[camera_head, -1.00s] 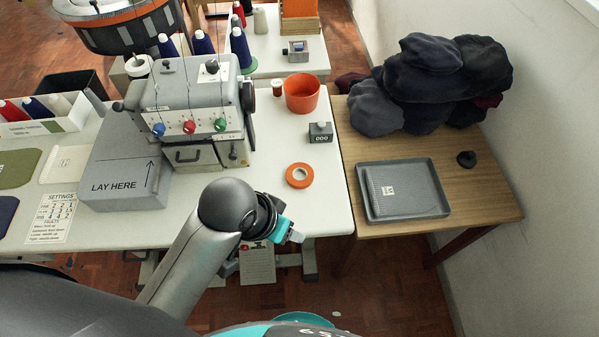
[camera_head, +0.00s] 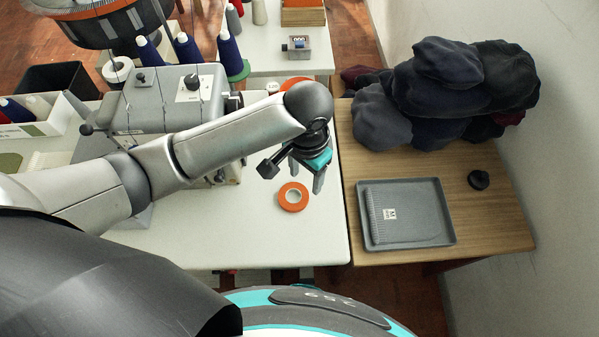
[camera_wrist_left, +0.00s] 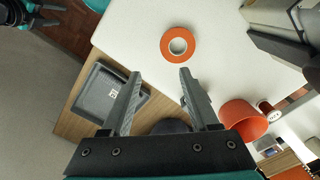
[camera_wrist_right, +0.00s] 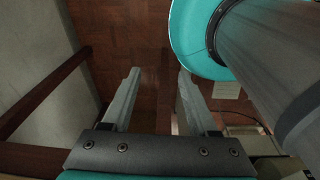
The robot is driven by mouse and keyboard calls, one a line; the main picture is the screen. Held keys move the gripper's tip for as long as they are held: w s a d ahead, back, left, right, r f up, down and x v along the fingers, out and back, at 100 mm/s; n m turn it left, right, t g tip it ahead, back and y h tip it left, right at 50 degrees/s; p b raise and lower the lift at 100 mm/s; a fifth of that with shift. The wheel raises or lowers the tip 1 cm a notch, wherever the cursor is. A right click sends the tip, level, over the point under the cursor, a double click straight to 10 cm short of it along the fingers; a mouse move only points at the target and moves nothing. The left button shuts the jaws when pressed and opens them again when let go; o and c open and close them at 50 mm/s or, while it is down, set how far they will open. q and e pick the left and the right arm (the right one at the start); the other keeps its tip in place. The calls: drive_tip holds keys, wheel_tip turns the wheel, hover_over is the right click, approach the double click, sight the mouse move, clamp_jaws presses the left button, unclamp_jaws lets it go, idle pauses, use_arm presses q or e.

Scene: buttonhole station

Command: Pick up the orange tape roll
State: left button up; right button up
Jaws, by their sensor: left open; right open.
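The orange tape roll (camera_head: 293,197) lies flat on the white table (camera_head: 240,237), near its right edge. In the left wrist view the tape roll (camera_wrist_left: 178,43) lies beyond my left fingertips, apart from them. My left gripper (camera_head: 307,178) is open and empty, above the table just behind and right of the roll in the head view; it also shows in the left wrist view (camera_wrist_left: 160,80). My right gripper (camera_wrist_right: 157,75) is open and empty over the wooden floor in the right wrist view. It does not show in the head view.
The grey sewing machine (camera_head: 170,95) is partly behind my left arm. A brown side table (camera_head: 470,215) at right holds a grey tray (camera_head: 448,238) and a pile of dark cloth (camera_head: 450,85). White table around the roll is clear.

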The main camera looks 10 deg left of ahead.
use_arm(q)
drive_tip(key=b, duration=0.2)
hover_over(302, 203)
wheel_tip(302, 203, down, 5)
drive_tip(key=f, duration=0.4)
drive_tip(key=shift+s+d+f+b, duration=0.15)
drive_tip(key=shift+s+d+b, duration=0.05)
drive_tip(key=shift+d+b, duration=0.15)
drive_tip(key=shift+f, duration=0.45)
drive_tip(key=f, duration=0.1)
drive_tip(key=f+b, duration=0.1)
drive_tip(key=f, duration=0.3)
drive_tip(key=shift+w+a+b, duration=0.2)
drive_tip(key=shift+a+b, duration=0.15)
use_arm(e)
drive_tip(key=f, duration=0.1)
drive_tip(key=s+f, duration=0.1)
drive_tip(key=f, duration=0.1)
drive_tip(key=s+f, duration=0.1)
drive_tip(key=shift+s+f, duration=0.15)
drive_tip(key=shift+f, duration=0.15)
drive_tip(key=shift+g, duration=0.3)
use_arm(q)
clamp_jaws()
use_arm(e)
drive_tip(key=shift+s, duration=0.1)
